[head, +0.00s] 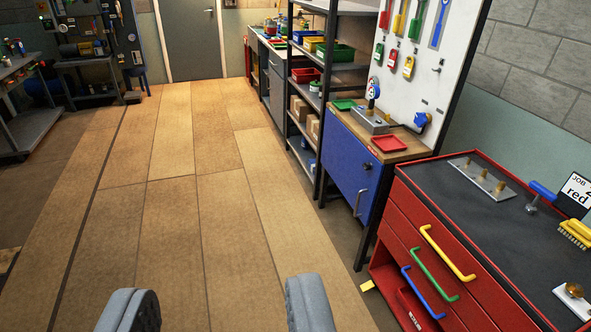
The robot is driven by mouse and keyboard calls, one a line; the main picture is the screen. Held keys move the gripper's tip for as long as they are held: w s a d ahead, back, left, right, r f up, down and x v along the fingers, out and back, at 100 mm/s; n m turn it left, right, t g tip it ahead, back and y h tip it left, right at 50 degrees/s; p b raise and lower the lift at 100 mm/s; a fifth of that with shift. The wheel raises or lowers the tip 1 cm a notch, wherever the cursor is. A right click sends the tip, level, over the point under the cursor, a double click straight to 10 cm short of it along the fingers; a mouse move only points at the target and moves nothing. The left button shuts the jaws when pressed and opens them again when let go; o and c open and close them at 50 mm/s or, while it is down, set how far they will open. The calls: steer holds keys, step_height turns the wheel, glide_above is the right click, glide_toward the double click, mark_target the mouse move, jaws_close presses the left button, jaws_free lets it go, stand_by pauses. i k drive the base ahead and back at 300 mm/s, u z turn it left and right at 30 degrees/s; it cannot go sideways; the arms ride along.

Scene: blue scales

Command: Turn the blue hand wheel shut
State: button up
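A small blue round part (421,121), which looks like the blue hand wheel, sits at the right back of the blue cabinet's wooden top, below the white tool board. It is far off and small, so how far it is turned cannot be told. A grey metal block (370,120) with a gauge-like round part (373,89) above it stands to its left. My gripper (222,305) is open and empty at the bottom of the view, its two grey fingers wide apart over the floor, well short of the cabinet and to its left.
A red drawer chest (440,225) with coloured handles stands at the right front. The blue cabinet (350,165) has a red tray (389,143) on top. A shelf rack (318,90) stands behind it. The wooden floor (180,200) is clear.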

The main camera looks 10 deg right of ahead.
mark_target(420, 120)
steer(key=z, duration=0.2)
steer(key=i, duration=1.3)
steer(key=z, duration=0.45)
steer(key=i, duration=2)
steer(key=z, duration=0.3)
